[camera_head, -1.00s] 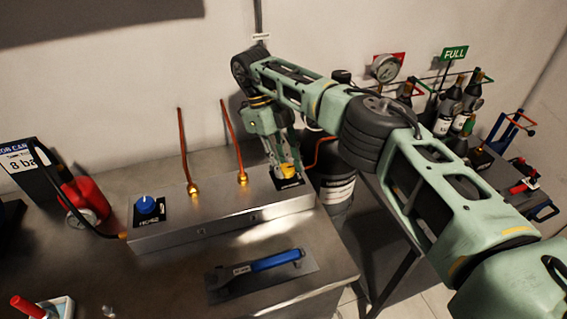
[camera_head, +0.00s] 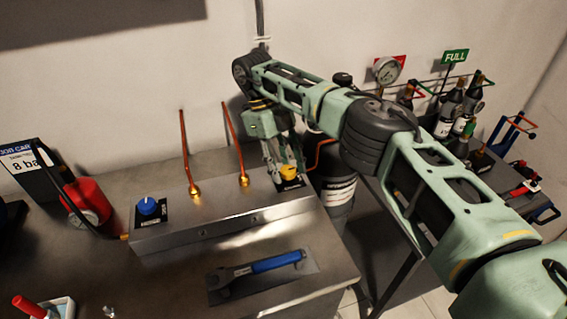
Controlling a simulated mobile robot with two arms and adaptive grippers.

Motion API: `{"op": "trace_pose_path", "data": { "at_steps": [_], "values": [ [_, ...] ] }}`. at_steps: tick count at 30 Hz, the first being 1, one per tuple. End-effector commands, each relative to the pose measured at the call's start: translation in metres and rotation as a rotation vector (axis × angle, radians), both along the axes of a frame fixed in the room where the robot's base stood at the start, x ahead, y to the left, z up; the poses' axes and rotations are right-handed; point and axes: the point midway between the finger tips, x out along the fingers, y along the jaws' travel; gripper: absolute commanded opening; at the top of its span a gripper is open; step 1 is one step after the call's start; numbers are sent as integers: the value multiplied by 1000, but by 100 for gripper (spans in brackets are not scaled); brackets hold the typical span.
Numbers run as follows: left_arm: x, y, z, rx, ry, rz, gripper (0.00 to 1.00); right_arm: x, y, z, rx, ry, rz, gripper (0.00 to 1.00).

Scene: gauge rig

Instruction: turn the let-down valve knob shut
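A yellow knob (camera_head: 290,173) sits on a dark plate at the right end of the steel box (camera_head: 225,215). A blue knob (camera_head: 148,206) sits on a dark plate at the box's left end. The knob labels are too small to read, so I cannot tell by them which one is the let-down valve. My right gripper (camera_head: 284,168) points down at the yellow knob, with its fingers spread to either side and partly behind it. Whether they touch it is unclear. My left gripper is not in view.
Two copper pipes (camera_head: 186,150) rise from the box top between the knobs. A blue-handled tool (camera_head: 265,264) lies on the bench in front. A red cylinder (camera_head: 88,199) with a gauge stands at left. Bottles (camera_head: 447,115) and a dial gauge (camera_head: 387,70) stand behind my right arm.

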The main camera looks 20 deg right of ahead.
Motion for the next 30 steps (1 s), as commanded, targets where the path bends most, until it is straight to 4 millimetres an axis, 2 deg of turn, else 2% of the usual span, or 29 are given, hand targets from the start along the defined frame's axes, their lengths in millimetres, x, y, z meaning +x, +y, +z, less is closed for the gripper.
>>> {"op": "trace_pose_path", "data": {
  "at_steps": [5, 10, 15, 22, 30],
  "values": [
    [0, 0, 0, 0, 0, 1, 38, 1, 0, 18, 0, -4, 1, 38],
    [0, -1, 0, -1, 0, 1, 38, 1, 0, 55, -1, -6, 1, 38],
    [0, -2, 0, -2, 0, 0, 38, 0, -1, 79, -2, -3, -1, 38],
    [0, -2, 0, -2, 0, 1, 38, 0, 0, 96, -1, 0, 0, 38],
    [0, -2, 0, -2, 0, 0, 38, -1, 0, 99, 1, 1, 1, 38]
  ]
}}
